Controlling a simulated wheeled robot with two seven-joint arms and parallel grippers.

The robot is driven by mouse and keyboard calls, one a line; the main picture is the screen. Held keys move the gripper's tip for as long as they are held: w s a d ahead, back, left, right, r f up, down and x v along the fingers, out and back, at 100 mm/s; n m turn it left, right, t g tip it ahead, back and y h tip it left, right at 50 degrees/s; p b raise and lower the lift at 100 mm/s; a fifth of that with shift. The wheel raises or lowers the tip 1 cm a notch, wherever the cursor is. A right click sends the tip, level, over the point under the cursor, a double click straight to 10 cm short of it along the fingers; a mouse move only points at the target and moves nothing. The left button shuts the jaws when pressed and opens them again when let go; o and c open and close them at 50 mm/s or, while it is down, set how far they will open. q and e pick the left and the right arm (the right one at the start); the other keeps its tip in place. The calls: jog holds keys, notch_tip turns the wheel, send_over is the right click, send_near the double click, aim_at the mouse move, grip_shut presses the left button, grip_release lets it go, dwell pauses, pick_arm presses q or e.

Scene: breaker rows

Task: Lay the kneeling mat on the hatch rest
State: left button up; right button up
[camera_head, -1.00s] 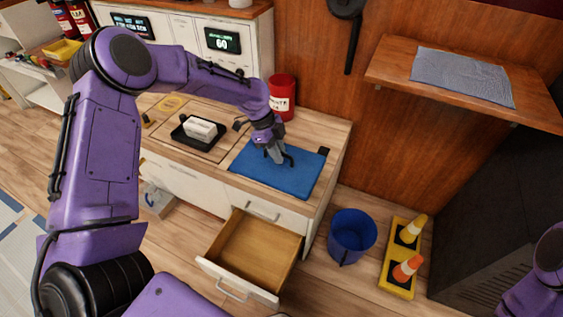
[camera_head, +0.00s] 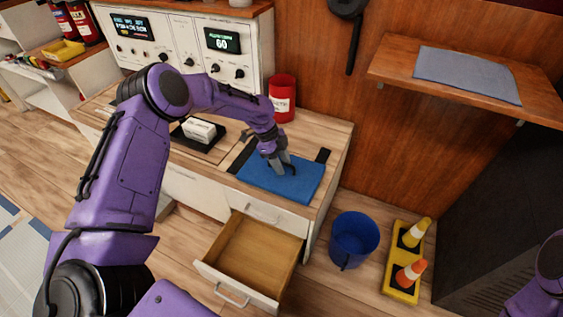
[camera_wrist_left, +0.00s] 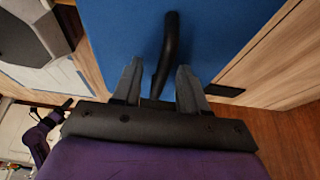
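The kneeling mat, a blue slab (camera_head: 302,184) with a dark handle (camera_wrist_left: 170,40), is at the right end of the wooden counter. Two black strips show beside it, one on the left (camera_head: 243,156) and one on the right (camera_head: 322,156). I cannot tell for sure whether they belong to the hatch rest. My left gripper (camera_head: 280,167) points down at the mat. In the left wrist view its fingers (camera_wrist_left: 160,70) are apart, with the handle between them and a visible gap. The mat's underside is hidden. My right arm shows at the right edge, but its gripper is out of view.
A black tray (camera_head: 207,143) with a white block and a red canister (camera_head: 283,98) stand on the counter. Below are an open drawer (camera_head: 255,255), a blue bucket (camera_head: 354,238) and a yellow base with cones (camera_head: 397,290). A shelf (camera_head: 400,78) holds a grey cloth.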

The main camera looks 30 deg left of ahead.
pick_arm(q)
jog(key=shift+r, duration=0.25)
jog(key=p+v, duration=0.2)
jog(key=v, duration=1)
jog(key=shift+p, duration=0.35)
